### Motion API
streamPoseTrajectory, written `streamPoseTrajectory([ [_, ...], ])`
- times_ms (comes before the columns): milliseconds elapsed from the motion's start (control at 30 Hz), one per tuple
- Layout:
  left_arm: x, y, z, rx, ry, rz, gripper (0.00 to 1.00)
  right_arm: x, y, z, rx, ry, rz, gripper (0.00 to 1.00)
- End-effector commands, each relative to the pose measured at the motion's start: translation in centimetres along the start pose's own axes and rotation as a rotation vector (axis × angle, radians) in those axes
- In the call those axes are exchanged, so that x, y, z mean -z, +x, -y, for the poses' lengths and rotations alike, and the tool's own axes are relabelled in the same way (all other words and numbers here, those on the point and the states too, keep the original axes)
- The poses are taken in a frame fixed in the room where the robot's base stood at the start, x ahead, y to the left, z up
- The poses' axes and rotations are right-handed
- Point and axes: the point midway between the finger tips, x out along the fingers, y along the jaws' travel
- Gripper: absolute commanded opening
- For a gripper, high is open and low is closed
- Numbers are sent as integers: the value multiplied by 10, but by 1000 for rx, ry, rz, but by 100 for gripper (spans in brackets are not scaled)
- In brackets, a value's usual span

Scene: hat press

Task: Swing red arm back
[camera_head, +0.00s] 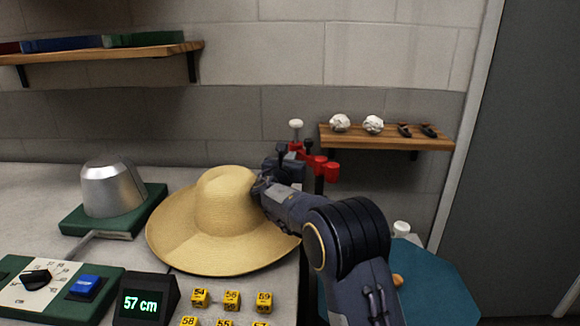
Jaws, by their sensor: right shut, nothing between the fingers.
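The red arm (326,170) shows behind my right arm, beside a dark stand with a white knob (296,124) on top. A straw hat (232,205) with a wide brim sits on the counter in front of it. My right gripper (262,188) is at the right side of the hat's crown, close to it; I cannot tell whether it touches. It is shut and empty. My right wrist and forearm hide the lower part of the stand and some of the brim. My left gripper is not in view.
A metal dome on a green base (70,220) stands left of the hat. A display (143,303) reading 57 cm, a dial panel (55,290) and several yellow number blocks (231,297) fill the front. A wooden shelf (385,141) hangs at right, above a teal surface (440,285).

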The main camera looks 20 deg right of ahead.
Motion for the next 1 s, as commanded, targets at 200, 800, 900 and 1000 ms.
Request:
streamPoseTrajectory([
  [200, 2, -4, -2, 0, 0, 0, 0, 0, 10, 4, 0, -1, 1, 0],
  [800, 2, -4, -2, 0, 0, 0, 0, 0, 17, 7, -1, 0, 1, 0],
  [900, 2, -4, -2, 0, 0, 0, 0, 0, 17, 7, -1, 0, 1, 0],
  [1000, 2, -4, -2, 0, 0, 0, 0, -1, 17, 7, -1, 0, 1, 0],
])
